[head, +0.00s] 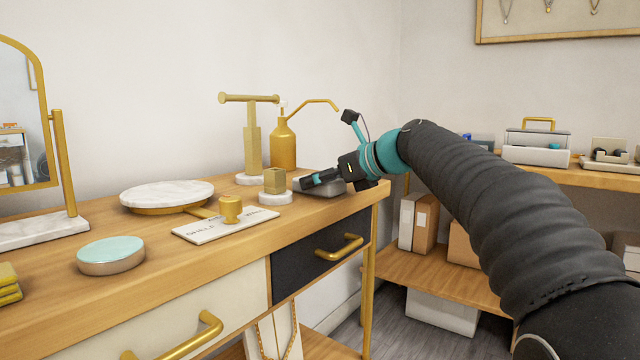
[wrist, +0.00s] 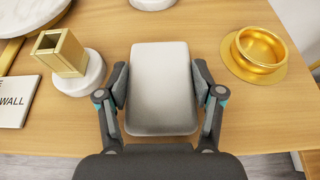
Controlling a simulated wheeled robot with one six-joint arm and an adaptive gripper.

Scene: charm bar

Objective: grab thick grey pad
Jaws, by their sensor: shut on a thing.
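The thick grey pad (wrist: 161,85) is a rounded rectangular block in the wrist view. It lies on or just above the wooden table (wrist: 255,140), and I cannot tell which. My gripper (wrist: 161,88) has one finger against each long side of the pad and is shut on it. In the head view my gripper (head: 318,182) is at the right end of the table, and the pad (head: 330,188) is partly hidden behind it.
A square brass holder on a white round base (wrist: 62,55) stands left of the pad. A gold bowl (wrist: 258,55) is close on its right. In the head view a brass T-stand (head: 252,140) and a gold bottle (head: 284,145) stand behind. The table's front edge is near.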

